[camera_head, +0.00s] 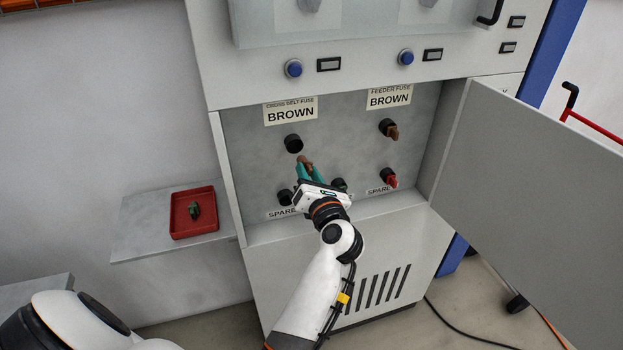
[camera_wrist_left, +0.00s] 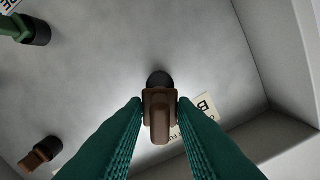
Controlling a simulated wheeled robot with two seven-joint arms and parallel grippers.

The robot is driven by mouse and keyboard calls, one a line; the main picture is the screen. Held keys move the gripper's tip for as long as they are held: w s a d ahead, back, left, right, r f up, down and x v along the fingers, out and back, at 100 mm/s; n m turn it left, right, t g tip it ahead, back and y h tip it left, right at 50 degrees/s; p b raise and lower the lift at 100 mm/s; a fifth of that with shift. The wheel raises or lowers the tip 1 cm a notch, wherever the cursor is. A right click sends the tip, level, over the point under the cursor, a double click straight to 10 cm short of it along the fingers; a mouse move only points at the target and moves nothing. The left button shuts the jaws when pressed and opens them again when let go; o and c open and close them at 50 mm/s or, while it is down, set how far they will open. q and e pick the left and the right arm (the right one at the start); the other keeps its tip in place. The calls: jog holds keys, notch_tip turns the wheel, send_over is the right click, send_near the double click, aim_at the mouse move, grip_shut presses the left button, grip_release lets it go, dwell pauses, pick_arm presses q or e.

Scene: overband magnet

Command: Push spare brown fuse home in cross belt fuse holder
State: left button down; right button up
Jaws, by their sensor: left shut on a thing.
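My left gripper (camera_head: 306,168), with teal fingers, is shut on the brown fuse (camera_head: 304,160). In the left wrist view, the brown fuse (camera_wrist_left: 160,115) sits between both fingertips (camera_wrist_left: 160,108). The cross belt fuse holder (camera_head: 293,143) is a round black socket below the "CROSS BELT FUSE BROWN" label (camera_head: 290,111). It looks empty in the head view, with the fuse just below and in front of it, apart. In the left wrist view, the holder (camera_wrist_left: 160,78) lines up behind the fuse, which hides part of it. My right gripper is not in view.
A brown fuse (camera_head: 392,131) sits in the feeder holder at right, with a red fuse (camera_head: 391,181) below. Black spare holders (camera_head: 285,197) flank my gripper. The open cabinet door (camera_head: 530,190) stands right. A red tray (camera_head: 174,224) holds a dark green fuse (camera_head: 194,210).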

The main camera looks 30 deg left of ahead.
aim_at(306, 168)
pick_arm(q)
jog(key=shift+x, duration=1.85)
jog(key=shift+p+x, duration=0.4)
jog(key=shift+x, duration=1.35)
dwell(0.6)
jog(key=c, duration=1.1)
grip_release()
notch_tip(306, 168, up, 10)
jog(key=shift+b, duration=0.35)
jog(key=shift+w, duration=0.1)
